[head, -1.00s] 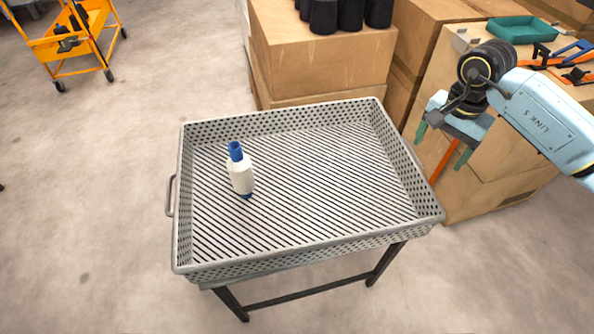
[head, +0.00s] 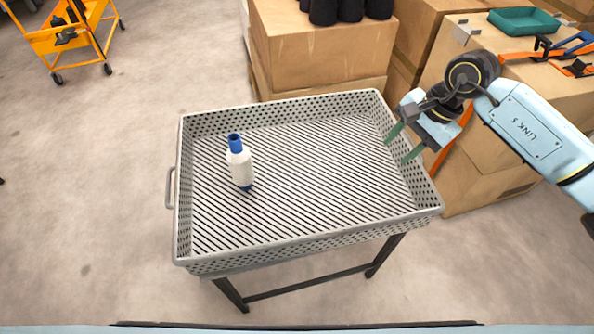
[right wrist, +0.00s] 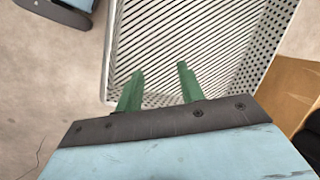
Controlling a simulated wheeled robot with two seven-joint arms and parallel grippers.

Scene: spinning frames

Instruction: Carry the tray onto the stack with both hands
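The grey perforated tray (head: 300,238) rests on a dark-legged stand, with a white bottle with a blue cap (head: 239,166) standing in its left part. A handle (head: 170,188) shows on the tray's left side; the right handle is not visible. My right gripper (head: 396,147) is at the tray's right rim, with its green fingers apart and nothing seen between them. In the right wrist view the open fingers (right wrist: 158,80) point over the tray's rim (right wrist: 108,60). My left gripper is not in view. I cannot tell which box pile is the stack.
Cardboard boxes (head: 320,55) with black cylinders on top stand behind the tray. More boxes at the right carry a green bin (head: 525,21) and orange straps. An orange cart (head: 75,40) stands far left. The floor at left is clear.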

